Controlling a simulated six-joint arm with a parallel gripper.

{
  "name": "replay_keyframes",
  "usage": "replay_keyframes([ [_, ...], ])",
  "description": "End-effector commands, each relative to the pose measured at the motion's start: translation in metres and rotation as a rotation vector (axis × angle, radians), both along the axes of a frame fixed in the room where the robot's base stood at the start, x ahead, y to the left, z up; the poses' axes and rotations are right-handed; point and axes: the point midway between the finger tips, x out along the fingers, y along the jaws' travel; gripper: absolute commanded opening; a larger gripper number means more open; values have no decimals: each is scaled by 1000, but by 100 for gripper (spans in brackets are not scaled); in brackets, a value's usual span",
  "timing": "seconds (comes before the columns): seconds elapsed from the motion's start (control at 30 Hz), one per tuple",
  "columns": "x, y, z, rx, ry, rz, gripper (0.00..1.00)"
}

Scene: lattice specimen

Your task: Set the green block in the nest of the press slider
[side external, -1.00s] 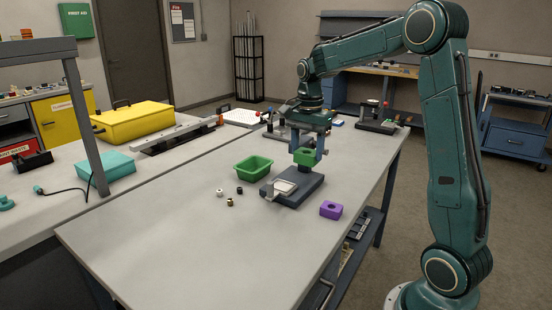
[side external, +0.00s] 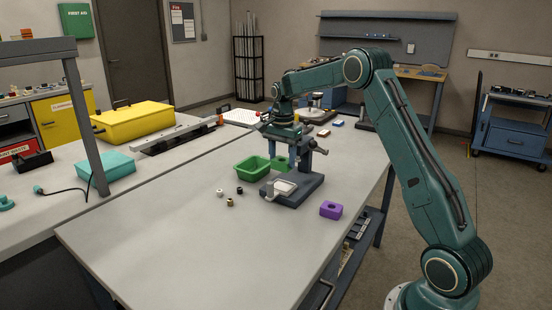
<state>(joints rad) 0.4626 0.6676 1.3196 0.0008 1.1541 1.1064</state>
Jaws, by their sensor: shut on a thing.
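My gripper (side external: 281,160) is shut on the green block (side external: 281,164) and points down. The block hangs just behind the press slider (side external: 283,187) in the picture, close to the right end of the green bin. The slider is a pale plate at the front of the dark press base (side external: 303,191). The press column (side external: 307,158) stands upright just right of my gripper, with a side handle. The nest itself is too small to make out. I cannot tell the block's exact height above the press.
An open green bin (side external: 252,170) stands left of the press. Several small round parts (side external: 229,201) lie in front of the bin. A purple block with a hole (side external: 331,210) lies right of the press. The front of the table (side external: 170,235) is clear.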

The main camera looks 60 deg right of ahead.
Motion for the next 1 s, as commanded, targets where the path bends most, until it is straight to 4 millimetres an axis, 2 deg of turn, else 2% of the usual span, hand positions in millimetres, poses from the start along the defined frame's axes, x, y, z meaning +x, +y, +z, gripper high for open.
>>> replay_keyframes([
  [0.37,0,0,-7,1,1,0,31],
  [1.0,0,0,-48,0,1,0,31],
])
